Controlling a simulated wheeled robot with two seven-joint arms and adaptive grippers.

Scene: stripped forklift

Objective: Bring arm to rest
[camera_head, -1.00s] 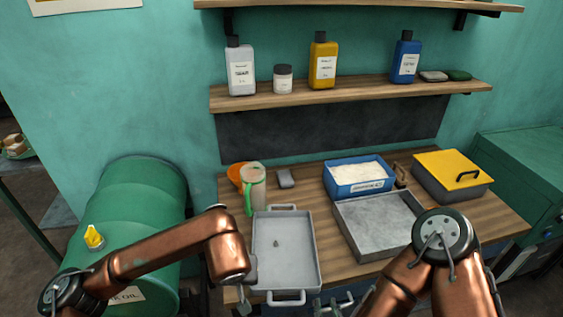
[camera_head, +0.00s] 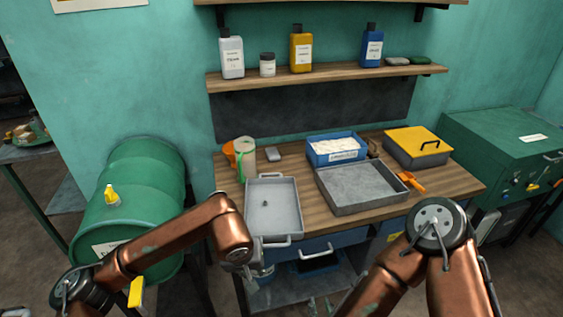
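My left arm comes in from the left and bends down at the front left corner of the workbench (camera_head: 310,215). My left gripper (camera_head: 247,270) hangs below the grey tray's front handle, beside the bench; its fingers are small and partly hidden, so its opening is unclear. My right arm comes in from the lower right, bent at a dark round joint. Its forearm points down and left, and my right gripper (camera_head: 320,304) shows only as small tips at the bottom edge. I see nothing held in either gripper.
The grey tray (camera_head: 288,190) holds a small dark part. A larger metal tray (camera_head: 350,203), blue box (camera_head: 315,155), yellow-lidded box (camera_head: 415,143) and orange tool (camera_head: 411,182) are on the bench. Bottles line the shelf (camera_head: 320,84).

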